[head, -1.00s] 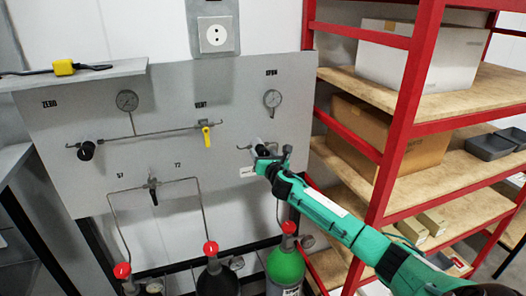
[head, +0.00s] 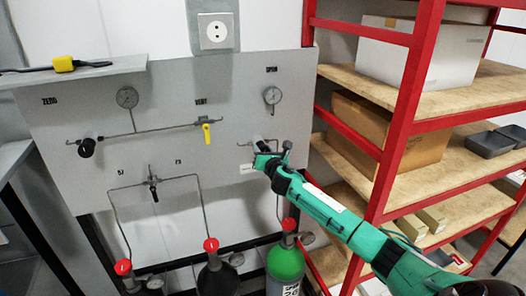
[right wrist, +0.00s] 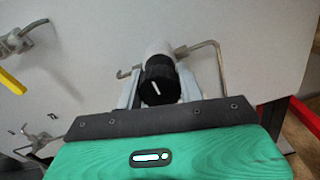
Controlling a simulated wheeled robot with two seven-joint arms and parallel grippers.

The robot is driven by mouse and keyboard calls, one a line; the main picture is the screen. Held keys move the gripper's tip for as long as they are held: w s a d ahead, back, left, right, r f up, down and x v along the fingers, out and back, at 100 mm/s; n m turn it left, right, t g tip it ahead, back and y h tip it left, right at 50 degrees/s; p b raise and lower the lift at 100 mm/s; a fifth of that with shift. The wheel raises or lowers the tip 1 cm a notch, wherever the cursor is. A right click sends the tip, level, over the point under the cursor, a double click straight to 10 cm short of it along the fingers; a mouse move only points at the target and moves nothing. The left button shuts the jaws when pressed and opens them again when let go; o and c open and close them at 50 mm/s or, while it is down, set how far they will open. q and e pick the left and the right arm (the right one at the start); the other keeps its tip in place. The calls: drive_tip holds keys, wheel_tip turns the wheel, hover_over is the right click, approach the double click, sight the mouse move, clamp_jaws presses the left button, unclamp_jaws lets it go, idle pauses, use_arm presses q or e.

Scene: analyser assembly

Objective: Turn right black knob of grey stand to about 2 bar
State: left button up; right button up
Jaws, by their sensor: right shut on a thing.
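The grey stand (head: 60,180) is an upright panel with a black knob (head: 87,148) on the left and another on the right. The right black knob (right wrist: 160,84), with a white mark on its face, sits between the two fingers of my right gripper (right wrist: 160,90) in the right wrist view. In the head view my right gripper (head: 270,160) covers most of that knob, and it is shut on it. The right gauge (head: 272,95) is above the knob; its needle is too small to read. My left gripper is not in view.
A yellow-handled valve (head: 206,132) and a left gauge (head: 127,98) are on the panel. A green cylinder (head: 285,265) and a black one (head: 217,280) stand below. A red-framed shelf (head: 398,110) with boxes stands close on the right, behind my right arm.

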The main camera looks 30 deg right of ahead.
drive_tip(key=m+b, duration=0.1)
drive_tip(key=m, duration=0.2)
drive_tip(key=shift+f, duration=0.1)
drive_tip(key=m+b, duration=0.1)
drive_tip(key=m, duration=0.4)
drive_tip(key=shift+b, duration=0.35)
drive_tip(key=m+b, duration=0.1)
drive_tip(key=m, duration=0.2)
drive_tip(key=shift+m, duration=0.3)
drive_tip(key=m+b, duration=0.1)
drive_tip(key=m, duration=0.2)
drive_tip(key=shift+m, duration=0.3)
drive_tip(key=m+b, duration=0.1)
drive_tip(key=m, duration=0.2)
drive_tip(key=shift+m, duration=0.4)
drive_tip(key=m+b, duration=0.1)
drive_tip(key=m, duration=0.2)
drive_tip(key=shift+f+m, duration=0.1)
drive_tip(key=shift+m, duration=0.2)
drive_tip(key=m+b, duration=0.1)
drive_tip(key=m, duration=0.2)
drive_tip(key=shift+m, duration=0.3)
drive_tip(key=shift+m+b, duration=0.4)
drive_tip(key=shift+m, duration=1.4)
